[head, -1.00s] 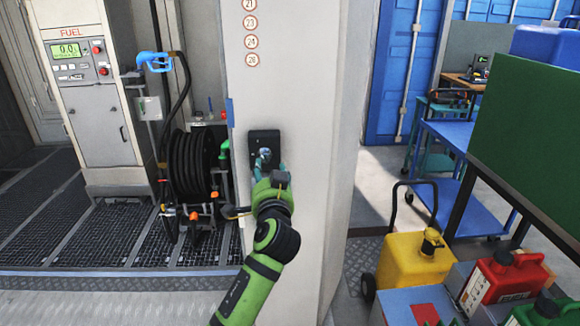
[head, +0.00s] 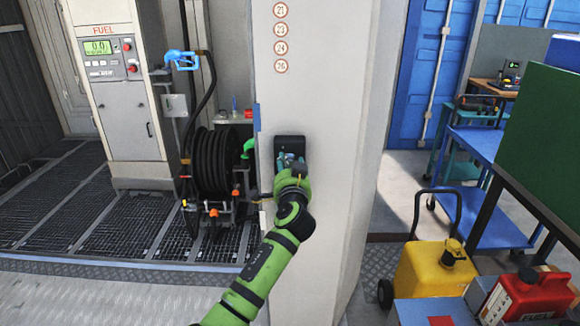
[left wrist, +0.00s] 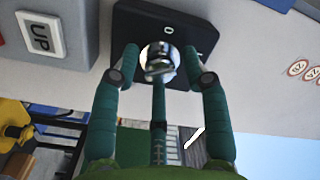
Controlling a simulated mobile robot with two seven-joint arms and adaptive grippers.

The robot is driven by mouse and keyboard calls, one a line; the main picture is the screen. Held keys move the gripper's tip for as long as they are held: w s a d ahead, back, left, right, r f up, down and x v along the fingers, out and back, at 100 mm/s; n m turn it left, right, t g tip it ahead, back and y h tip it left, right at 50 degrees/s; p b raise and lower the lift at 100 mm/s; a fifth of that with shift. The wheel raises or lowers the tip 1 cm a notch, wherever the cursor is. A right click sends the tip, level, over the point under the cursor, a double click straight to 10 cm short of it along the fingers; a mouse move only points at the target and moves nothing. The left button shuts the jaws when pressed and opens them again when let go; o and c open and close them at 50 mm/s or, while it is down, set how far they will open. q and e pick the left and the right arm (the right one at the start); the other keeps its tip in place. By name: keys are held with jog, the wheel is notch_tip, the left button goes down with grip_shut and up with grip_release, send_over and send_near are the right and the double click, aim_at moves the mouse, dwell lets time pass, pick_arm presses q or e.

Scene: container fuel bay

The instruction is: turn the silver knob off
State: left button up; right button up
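The silver knob (left wrist: 157,60) sits on a black square plate (left wrist: 187,30) with a "0" mark, seen in the left wrist view. In the head view the black plate (head: 290,142) is on the pale pillar, and the knob is mostly hidden by my gripper. My left gripper (head: 291,165) is at the plate, its green fingers pointing at it. In the left wrist view its two outer fingers (left wrist: 159,60) stand on either side of the knob with small gaps. The third finger reaches up below the knob; whether it touches cannot be told. My right gripper is not in view.
The pale pillar (head: 335,120) carries round number labels. A hose reel (head: 215,160) and fuel pump (head: 110,90) stand to its left. A yellow can (head: 430,270), a red can (head: 530,295) and a blue cart (head: 485,150) are to the right. Grated floor lies at left.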

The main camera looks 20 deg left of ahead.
pick_arm(q)
grip_shut()
jog(key=n+b, duration=0.8)
jog(key=shift+f, duration=0.1)
jog(key=shift+n+h+b, duration=0.4)
jog(key=shift+n+b, duration=0.25)
jog(key=shift+n, duration=1.15)
